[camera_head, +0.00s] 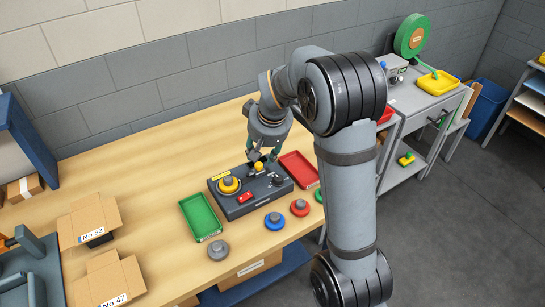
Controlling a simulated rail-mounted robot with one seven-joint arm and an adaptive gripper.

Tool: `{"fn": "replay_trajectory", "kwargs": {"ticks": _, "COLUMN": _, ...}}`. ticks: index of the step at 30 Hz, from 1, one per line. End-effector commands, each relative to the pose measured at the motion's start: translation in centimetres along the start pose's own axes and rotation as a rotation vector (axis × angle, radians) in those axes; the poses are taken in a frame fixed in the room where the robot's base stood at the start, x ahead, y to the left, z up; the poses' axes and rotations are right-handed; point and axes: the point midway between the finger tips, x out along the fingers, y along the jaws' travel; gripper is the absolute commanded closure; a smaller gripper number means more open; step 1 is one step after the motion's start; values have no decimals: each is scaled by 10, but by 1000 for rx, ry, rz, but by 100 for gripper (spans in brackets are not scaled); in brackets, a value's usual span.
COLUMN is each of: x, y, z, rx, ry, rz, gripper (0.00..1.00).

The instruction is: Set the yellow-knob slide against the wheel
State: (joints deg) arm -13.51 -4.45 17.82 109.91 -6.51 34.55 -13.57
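A dark control box (242,208) sits on the wooden table. On its left part is a round yellow piece (229,185) on a dark ring. A small yellow knob (259,167) stands near the box's back edge, partly hidden by my gripper (262,159). My gripper points down right at this yellow knob; the fingers look close around or just above it, and I cannot tell if they touch it. A large green wheel (404,37) with an orange centre stands on the grey bench at the back right. Which wheel is meant is not clear.
A green tray (201,216) lies left of the box and a red tray (300,169) right of it. Grey (218,249), blue (275,221) and red (299,207) knobbed discs lie in front. Open cartons (90,220) stand at the left. The table behind the box is clear.

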Motion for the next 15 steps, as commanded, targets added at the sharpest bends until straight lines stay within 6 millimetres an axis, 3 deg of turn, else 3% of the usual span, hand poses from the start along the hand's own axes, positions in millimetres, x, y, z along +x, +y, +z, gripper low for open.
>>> {"fn": "replay_trajectory", "kwargs": {"ticks": 9, "x": 57, "y": 2, "z": 1, "rx": 2, "ry": -4, "rz": 1, "gripper": 61}}
{"fn": "replay_trajectory", "kwargs": {"ticks": 15, "x": 74, "y": 1, "z": 0, "rx": 2, "ry": -1, "rz": 1, "gripper": 61}}
